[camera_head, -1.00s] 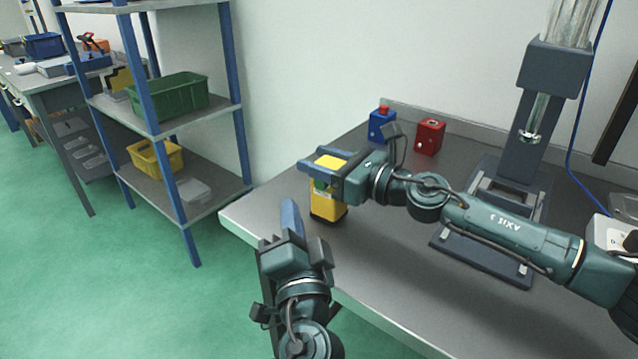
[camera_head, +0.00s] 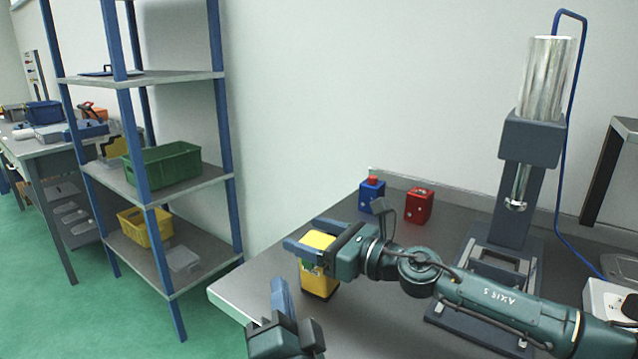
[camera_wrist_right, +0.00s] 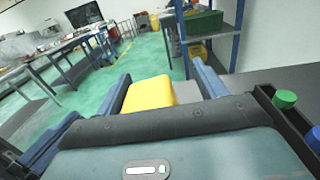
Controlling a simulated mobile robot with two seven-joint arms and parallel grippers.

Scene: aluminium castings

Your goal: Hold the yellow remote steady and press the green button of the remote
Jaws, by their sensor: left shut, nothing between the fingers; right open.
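The yellow remote (camera_head: 320,281) stands upright on the grey table near its left edge. My right gripper (camera_head: 316,239) is open, with its fingers on either side of the remote's upper part. The right wrist view shows the remote's yellow top (camera_wrist_right: 148,94) between the two blue fingers, with gaps beside it.
A blue box with a red button (camera_head: 371,195) and a red box (camera_head: 418,206) stand farther back on the table (camera_head: 240,292). A press-like stand (camera_head: 515,210) with a clear cylinder is to the right. A shelf rack (camera_head: 215,190) with bins stands left of the table.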

